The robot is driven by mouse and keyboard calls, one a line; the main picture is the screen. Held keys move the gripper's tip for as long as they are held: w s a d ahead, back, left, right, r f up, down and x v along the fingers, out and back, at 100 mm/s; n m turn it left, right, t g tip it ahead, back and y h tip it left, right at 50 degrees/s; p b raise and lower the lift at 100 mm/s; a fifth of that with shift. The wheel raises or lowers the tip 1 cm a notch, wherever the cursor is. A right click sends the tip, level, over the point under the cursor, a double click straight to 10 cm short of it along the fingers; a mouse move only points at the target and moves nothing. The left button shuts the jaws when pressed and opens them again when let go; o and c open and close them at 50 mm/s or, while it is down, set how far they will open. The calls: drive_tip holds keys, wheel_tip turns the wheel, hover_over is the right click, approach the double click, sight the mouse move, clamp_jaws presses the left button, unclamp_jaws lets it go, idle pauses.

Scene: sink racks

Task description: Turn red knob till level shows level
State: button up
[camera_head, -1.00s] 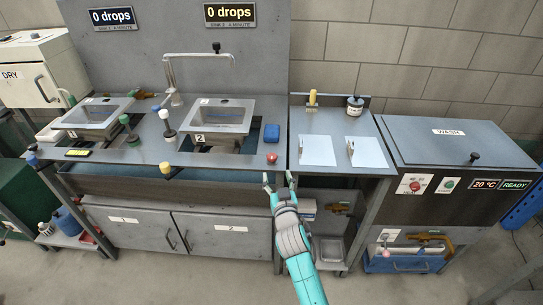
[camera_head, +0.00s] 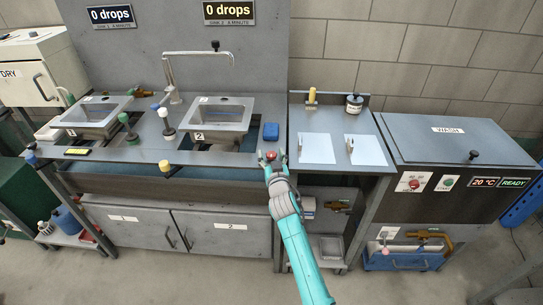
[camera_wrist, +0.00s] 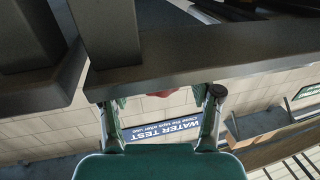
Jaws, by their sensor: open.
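The red knob (camera_head: 271,155) sits at the front right corner of the sink counter, below the blue block. My gripper (camera_head: 275,163) is open, with its fingers just at the knob's front edge, one on each side in the head view. In the wrist view, a bit of red (camera_wrist: 162,92) shows between the open fingers (camera_wrist: 160,108), mostly hidden by a dark grey beam. I cannot tell whether the fingers touch the knob. A small yellow-green and black item (camera_head: 77,151), possibly the level, lies at the counter's front left; its reading is too small to tell.
The blue block (camera_head: 270,131) stands behind the knob. Sink 2 (camera_head: 240,101) is to the left, and a side table (camera_head: 313,176) with two pale plates is to the right. A dark grey beam (camera_wrist: 190,75) crosses close above the fingers in the wrist view.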

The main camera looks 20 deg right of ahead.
drive_tip(key=c, duration=1.2)
drive_tip(key=shift+a+m+g+h, duration=0.1)
drive_tip(key=shift+m+g+h, duration=0.4)
drive_tip(key=shift+m+h, duration=1.4)
drive_tip(key=g+h, duration=0.1)
drive_tip(key=h, duration=0.1)
drive_tip(key=m+h, duration=0.1)
drive_tip(key=h, duration=0.1)
drive_tip(key=shift+a+r+m+g, duration=0.1)
drive_tip(key=shift+m+g, duration=0.2)
drive_tip(key=shift+g, duration=0.1)
drive_tip(key=shift+m+g+h, duration=1.6)
drive_tip(key=shift+h, duration=0.4)
drive_tip(key=o, duration=1.2)
